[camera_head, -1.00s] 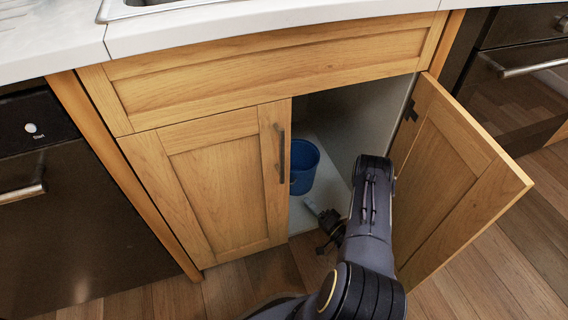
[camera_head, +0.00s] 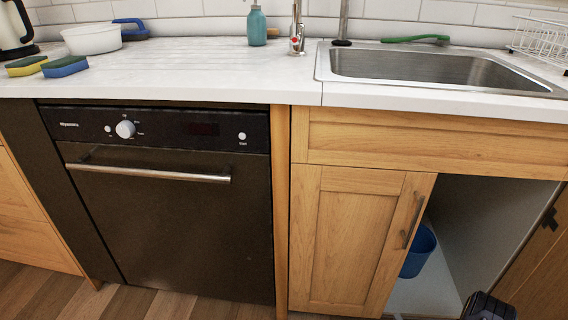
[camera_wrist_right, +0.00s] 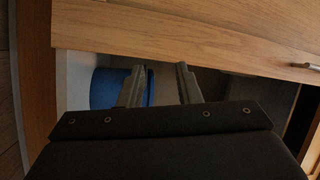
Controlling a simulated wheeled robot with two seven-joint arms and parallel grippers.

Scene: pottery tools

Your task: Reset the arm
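My right arm shows only as a dark piece at the bottom right of the head view, in front of the open cabinet under the sink. In the right wrist view my right gripper (camera_wrist_right: 161,78) has its two fingers apart with nothing between them. A blue bucket (camera_wrist_right: 104,88) shows behind and left of the fingers. The same bucket (camera_head: 418,252) stands inside the cabinet in the head view, partly hidden by the closed left door (camera_head: 350,235). My left gripper is not in view.
The cabinet's right door (camera_head: 538,262) stands open at the right edge. A dishwasher (camera_head: 170,215) is to the left. The worktop (camera_head: 200,72) above holds sponges (camera_head: 64,66), a white bowl (camera_head: 92,40), a teal bottle (camera_head: 257,27) and a sink (camera_head: 430,68).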

